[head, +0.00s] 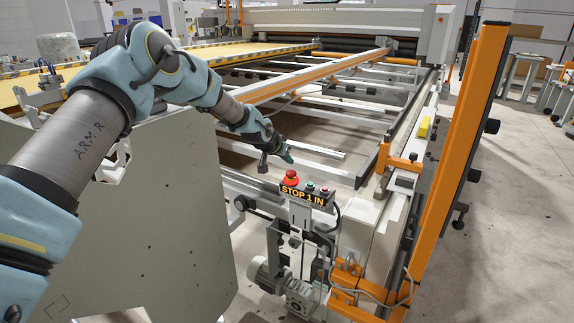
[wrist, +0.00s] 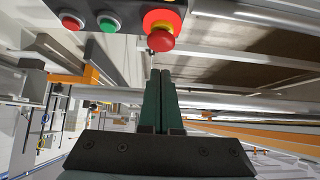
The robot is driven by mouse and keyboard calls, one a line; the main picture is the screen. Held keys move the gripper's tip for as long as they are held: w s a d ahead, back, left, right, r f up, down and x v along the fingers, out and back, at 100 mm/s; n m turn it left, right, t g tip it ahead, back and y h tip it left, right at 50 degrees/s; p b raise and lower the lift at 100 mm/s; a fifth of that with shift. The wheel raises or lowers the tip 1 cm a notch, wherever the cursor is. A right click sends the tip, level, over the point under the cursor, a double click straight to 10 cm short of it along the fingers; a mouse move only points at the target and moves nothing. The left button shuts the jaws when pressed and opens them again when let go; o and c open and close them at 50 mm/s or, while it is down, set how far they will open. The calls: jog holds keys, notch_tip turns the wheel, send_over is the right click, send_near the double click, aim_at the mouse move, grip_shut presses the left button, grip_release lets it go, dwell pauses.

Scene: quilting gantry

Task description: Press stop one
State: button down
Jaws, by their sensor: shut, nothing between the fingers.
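The stop one control box (head: 304,194) carries a label reading "STOP 1 IN" and stands on a post at the front of the gantry. Its red mushroom stop button (head: 291,177) sits at the left end on a yellow base, beside a small green button (head: 310,187) and a small red button (head: 324,190). In the wrist view the red stop button (wrist: 160,38) is at the top, just beyond my fingertips. My gripper (head: 290,157) is shut and empty, close above the stop button. Its two green fingers (wrist: 160,74) lie together, and a gap to the button shows.
An orange upright frame (head: 462,130) rises to the right of the box. Gantry rails and an orange beam (head: 310,78) lie behind it. A motor with brackets (head: 285,285) sits below. Open floor (head: 510,220) lies at the right.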

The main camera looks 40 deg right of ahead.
jog(key=b+v, duration=0.3)
jog(key=v, duration=0.7)
jog(key=shift+r, duration=0.4)
jog(key=shift+w, duration=0.1)
jog(key=w+a+n+t+y, duration=0.1)
jog(key=w+a+n+y, duration=0.25)
jog(key=a, duration=1.25)
jog(key=w+a+n+y, duration=0.2)
jog(key=w+a, duration=0.2)
jog(key=a, duration=1.2)
jog(key=s+a+n+g+y, duration=0.1)
jog(key=s+a+n, duration=0.3)
jog(key=a, duration=1)
jog(key=s+a+n+y, duration=0.2)
jog(key=s+a+n, duration=0.2)
jog(key=s+a, duration=0.6)
jog(key=a, duration=0.4)
jog(key=shift+s+a+f+g, duration=0.2)
jog(key=shift+s+a+g, duration=0.05)
jog(key=shift+a+g, duration=0.15)
